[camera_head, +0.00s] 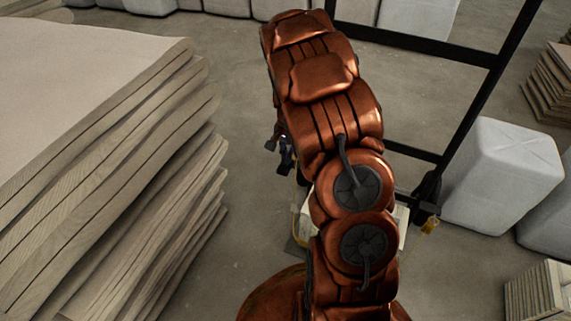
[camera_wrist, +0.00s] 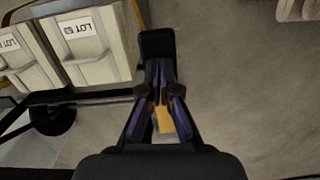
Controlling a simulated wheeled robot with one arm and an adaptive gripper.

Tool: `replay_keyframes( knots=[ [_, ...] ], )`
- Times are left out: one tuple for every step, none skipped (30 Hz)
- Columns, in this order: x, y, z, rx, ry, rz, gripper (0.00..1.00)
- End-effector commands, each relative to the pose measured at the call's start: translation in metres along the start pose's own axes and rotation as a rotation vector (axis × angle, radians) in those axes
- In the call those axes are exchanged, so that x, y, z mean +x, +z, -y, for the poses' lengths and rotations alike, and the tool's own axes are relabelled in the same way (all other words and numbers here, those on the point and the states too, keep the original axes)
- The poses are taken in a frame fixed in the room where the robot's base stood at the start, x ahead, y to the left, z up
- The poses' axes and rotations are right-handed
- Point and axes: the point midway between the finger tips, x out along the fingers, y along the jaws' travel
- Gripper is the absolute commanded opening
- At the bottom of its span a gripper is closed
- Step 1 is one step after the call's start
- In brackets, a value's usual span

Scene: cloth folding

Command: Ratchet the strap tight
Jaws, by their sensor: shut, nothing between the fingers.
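My gripper (camera_wrist: 158,68) is in the middle of the wrist view, with its dark fingers together and nothing held at the tips. An orange-yellow patch (camera_wrist: 165,122) shows between the finger links; I cannot tell whether it is part of the gripper or something beyond. In the head view, only a dark part of the gripper shows left of my copper-coloured arm. A small yellow piece (camera_head: 430,226), possibly strap or ratchet, sits at the foot of the black frame (camera_head: 413,151). No strap or ratchet can be clearly made out; my arm hides much of that area.
Pale containers marked LOT (camera_wrist: 88,48) stand at upper left in the wrist view, beside dark bars. In the head view, a tall stack of sheets (camera_head: 90,140) fills the left, and a white container (camera_head: 503,175) stands right. Bare concrete floor (camera_head: 235,120) lies between.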

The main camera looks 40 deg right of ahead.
Motion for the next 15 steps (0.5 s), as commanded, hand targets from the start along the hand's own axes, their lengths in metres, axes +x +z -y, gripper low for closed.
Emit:
replay_keyframes(
  knots=[
    [0.005, 0.000, 0.000, 0.000, 0.001, 0.002, 0.00],
    [0.007, 0.000, 0.000, -0.001, 0.002, 0.003, 0.00],
    [0.012, 0.000, -0.001, -0.001, 0.003, 0.004, 0.00],
    [0.015, 0.000, -0.001, -0.001, 0.003, 0.005, 0.00],
    [0.018, 0.000, -0.001, -0.001, 0.004, 0.006, 0.00],
    [0.022, 0.000, -0.001, -0.001, 0.004, 0.007, 0.00],
    [0.025, -0.001, -0.001, 0.000, 0.004, 0.006, 0.00],
    [0.028, -0.001, -0.001, 0.000, 0.003, 0.006, 0.00],
    [0.031, -0.002, -0.001, 0.000, 0.003, 0.004, 0.00],
    [0.033, -0.002, 0.000, 0.000, 0.002, 0.003, 0.00],
    [0.034, -0.003, 0.000, 0.000, 0.002, 0.003, 0.00],
    [0.036, -0.003, 0.000, 0.000, 0.001, 0.002, 0.00],
    [0.036, -0.003, 0.000, 0.000, 0.001, 0.002, 0.00],
    [0.036, -0.003, 0.000, 0.000, 0.001, 0.002, 0.00],
    [0.036, -0.003, 0.000, 0.000, 0.001, 0.002, 0.00]
  ],
)
